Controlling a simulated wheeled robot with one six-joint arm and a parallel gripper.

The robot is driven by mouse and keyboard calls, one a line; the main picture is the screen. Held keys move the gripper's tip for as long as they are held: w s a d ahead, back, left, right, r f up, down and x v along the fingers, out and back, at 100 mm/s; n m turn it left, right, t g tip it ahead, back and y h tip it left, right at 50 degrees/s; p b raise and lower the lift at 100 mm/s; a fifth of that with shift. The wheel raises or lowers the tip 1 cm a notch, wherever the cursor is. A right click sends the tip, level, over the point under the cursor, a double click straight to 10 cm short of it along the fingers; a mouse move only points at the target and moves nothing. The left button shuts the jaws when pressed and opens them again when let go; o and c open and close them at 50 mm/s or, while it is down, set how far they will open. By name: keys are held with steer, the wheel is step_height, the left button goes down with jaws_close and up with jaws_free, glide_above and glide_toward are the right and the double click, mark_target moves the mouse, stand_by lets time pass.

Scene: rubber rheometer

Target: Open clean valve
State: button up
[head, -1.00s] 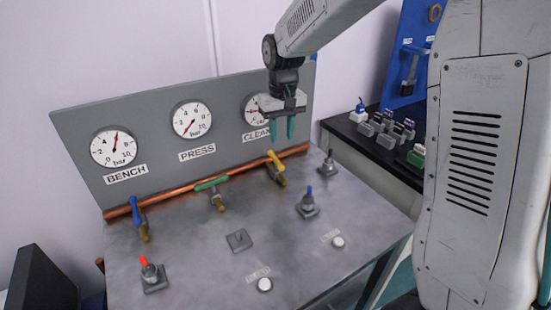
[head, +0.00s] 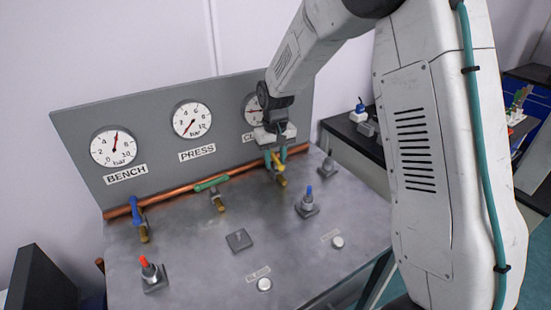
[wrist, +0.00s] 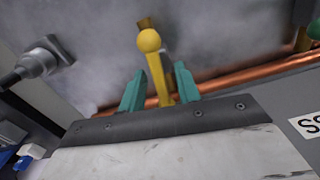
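The clean valve's yellow handle (head: 278,160) is on the copper pipe below the right-hand gauge, whose label is now partly covered by my arm. In the wrist view the yellow handle (wrist: 152,55) ends in a round knob and stands between my two teal fingers. My gripper (head: 275,163) points down at the handle. In the wrist view my gripper (wrist: 160,78) is open, with a finger on each side of the handle and visible gaps beside it. The clean gauge (head: 251,108) is partly hidden behind my wrist.
A green valve handle (head: 211,183) and a blue one (head: 135,210) sit further left on the copper pipe (head: 180,190). Blue-tipped (head: 308,198) and red-tipped (head: 149,270) switches stand on the bench top. A dark side table (head: 352,145) is at right.

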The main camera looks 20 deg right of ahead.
mark_target(275, 157)
jaws_close()
steer(key=shift+n, duration=0.9)
jaws_free()
steer(key=shift+r, duration=0.1)
step_height(275, 157, up, 8)
steer(key=shift+f, duration=0.1)
